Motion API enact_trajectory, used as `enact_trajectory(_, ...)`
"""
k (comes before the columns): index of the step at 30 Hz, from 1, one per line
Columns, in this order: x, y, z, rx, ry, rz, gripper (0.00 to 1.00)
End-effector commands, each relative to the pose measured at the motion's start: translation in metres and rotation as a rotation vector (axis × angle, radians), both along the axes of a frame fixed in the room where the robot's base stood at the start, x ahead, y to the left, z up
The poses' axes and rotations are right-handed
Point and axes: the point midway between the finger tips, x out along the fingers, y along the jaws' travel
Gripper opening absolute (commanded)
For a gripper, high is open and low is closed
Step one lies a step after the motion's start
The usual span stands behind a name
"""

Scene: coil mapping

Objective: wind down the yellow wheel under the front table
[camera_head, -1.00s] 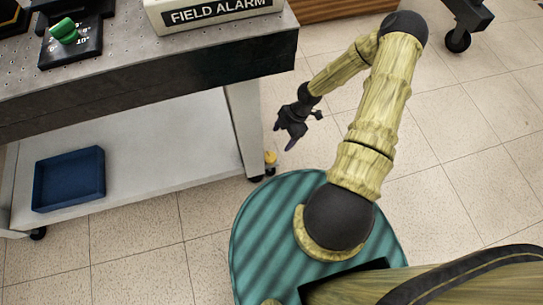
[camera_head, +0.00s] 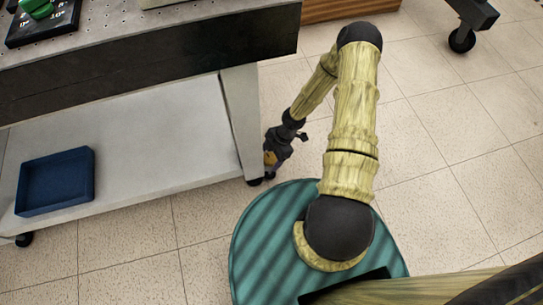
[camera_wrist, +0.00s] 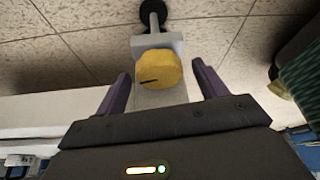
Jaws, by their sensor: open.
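The yellow wheel (camera_wrist: 159,69) is a small round knob with a dark slot mark, on a grey block at the foot of the table leg. In the wrist view it sits between the two purple fingers of my gripper (camera_wrist: 160,88), with a gap on each side. My gripper is open and does not hold it. In the head view the yellow wheel (camera_head: 270,158) shows partly behind my gripper (camera_head: 271,163), low beside the right leg of the front table (camera_head: 150,55).
A blue tray (camera_head: 84,200) lies on the table's lower shelf (camera_head: 150,150). A green knob on a black plate (camera_head: 45,25) is on the table top. A dark caster (camera_wrist: 155,12) stands beyond the wheel.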

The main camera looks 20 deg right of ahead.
Motion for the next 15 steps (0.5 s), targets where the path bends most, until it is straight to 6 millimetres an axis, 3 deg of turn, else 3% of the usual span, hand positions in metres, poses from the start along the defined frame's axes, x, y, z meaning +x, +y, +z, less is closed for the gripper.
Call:
enact_trajectory(3,0.0001,0.0007,0.0005,0.0,0.0,0.002,0.68)
enact_trajectory(9,0.0002,0.0008,0.0006,0.0,-0.001,0.002,0.28)
enact_trajectory(15,0.0003,0.0007,0.0009,0.0,-0.001,-0.004,0.27)
